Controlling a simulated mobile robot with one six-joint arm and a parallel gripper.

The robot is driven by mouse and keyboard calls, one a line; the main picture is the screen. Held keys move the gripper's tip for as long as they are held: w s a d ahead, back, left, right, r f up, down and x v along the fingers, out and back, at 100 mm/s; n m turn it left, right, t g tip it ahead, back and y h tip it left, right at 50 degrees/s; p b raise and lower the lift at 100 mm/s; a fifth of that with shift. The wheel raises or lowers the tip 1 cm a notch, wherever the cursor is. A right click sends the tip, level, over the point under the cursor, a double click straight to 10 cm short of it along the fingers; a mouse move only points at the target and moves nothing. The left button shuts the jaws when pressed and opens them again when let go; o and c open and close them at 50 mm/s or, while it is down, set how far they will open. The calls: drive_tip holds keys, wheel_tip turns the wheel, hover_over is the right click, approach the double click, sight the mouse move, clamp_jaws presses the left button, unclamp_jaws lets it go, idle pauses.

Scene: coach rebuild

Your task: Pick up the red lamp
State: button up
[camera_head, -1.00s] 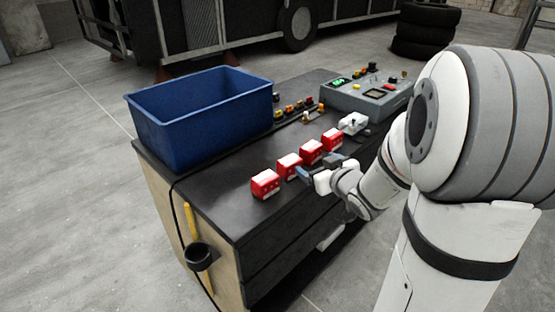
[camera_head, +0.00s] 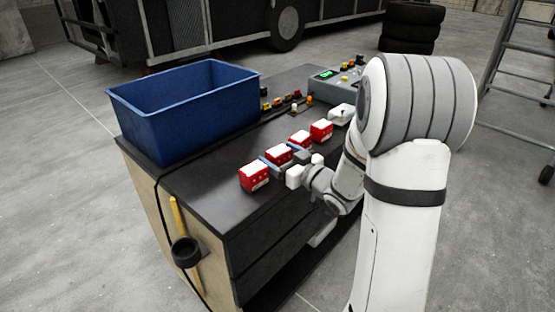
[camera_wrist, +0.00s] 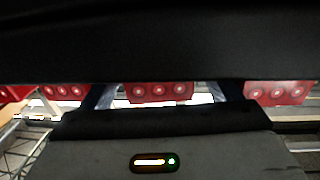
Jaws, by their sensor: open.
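Several red lamps with white tops stand in a slanting row on the black bench top. In the head view, the nearest red lamp (camera_head: 254,177) is at the row's left end, the second red lamp (camera_head: 277,154) is beside it, then a third (camera_head: 299,139) and a fourth (camera_head: 321,131). My gripper (camera_head: 281,159) is open at the second lamp, its fingers to either side of it. In the wrist view, a red lamp (camera_wrist: 160,92) shows between the fingers, with other lamps outside them. A dark band hides the lamps' upper parts there, and contact cannot be told.
A blue bin (camera_head: 185,115) stands at the bench's back left. A control box (camera_head: 333,80) and small coloured parts (camera_head: 290,100) lie behind the row. A white piece (camera_head: 341,114) sits at the row's far end.

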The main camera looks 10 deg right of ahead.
drive_tip(key=shift+w+a, duration=0.25)
drive_tip(key=shift+w, duration=0.15)
drive_tip(key=c, duration=1.1)
